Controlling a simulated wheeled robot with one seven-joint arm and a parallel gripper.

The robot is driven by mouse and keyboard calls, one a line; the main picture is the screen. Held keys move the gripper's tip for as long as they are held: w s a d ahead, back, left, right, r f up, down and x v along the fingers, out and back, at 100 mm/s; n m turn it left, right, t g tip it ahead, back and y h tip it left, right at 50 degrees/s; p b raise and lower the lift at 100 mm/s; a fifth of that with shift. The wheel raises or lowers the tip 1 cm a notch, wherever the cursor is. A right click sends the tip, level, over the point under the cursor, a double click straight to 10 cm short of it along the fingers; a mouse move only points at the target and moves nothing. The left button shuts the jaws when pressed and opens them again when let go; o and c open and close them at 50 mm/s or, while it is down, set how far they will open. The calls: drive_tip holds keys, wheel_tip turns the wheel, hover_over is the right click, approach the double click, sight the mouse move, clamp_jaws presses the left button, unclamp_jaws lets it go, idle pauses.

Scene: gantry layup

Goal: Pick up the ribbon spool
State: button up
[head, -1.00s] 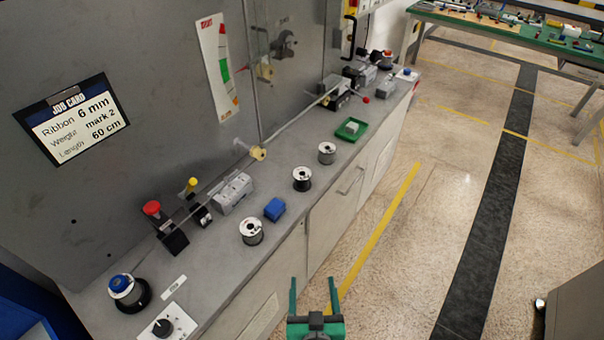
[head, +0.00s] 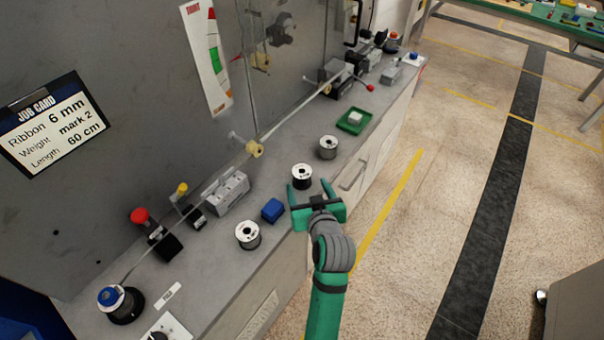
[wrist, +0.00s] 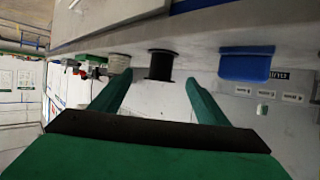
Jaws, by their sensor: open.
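Three spools stand upright on the grey bench. The middle spool (head: 302,177) has a white top and dark winding. A nearer spool (head: 248,235) has a white top and grey winding, and a farther one (head: 328,148) looks pale grey. Size labels cannot be read. My gripper (head: 307,186) is open and empty at the bench's front edge, just before the middle spool. In the wrist view, which looks upside down, the dark spool (wrist: 160,65) shows beyond and between my open fingers (wrist: 157,82), apart from them. The pale spool (wrist: 119,63) is left of it there.
A blue block (head: 272,210) sits between the near and middle spools; it also shows in the wrist view (wrist: 246,63). A green tray (head: 354,122) lies farther along. A job card (head: 48,122) reads ribbon 6 mm, weight mark 2, length 60 cm.

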sight(302, 173)
drive_tip(key=x, duration=0.3)
drive_tip(key=shift+x, duration=2.6)
drive_tip(key=shift+a+r, duration=0.1)
drive_tip(key=shift+r, duration=0.05)
drive_tip(key=c, duration=1.1)
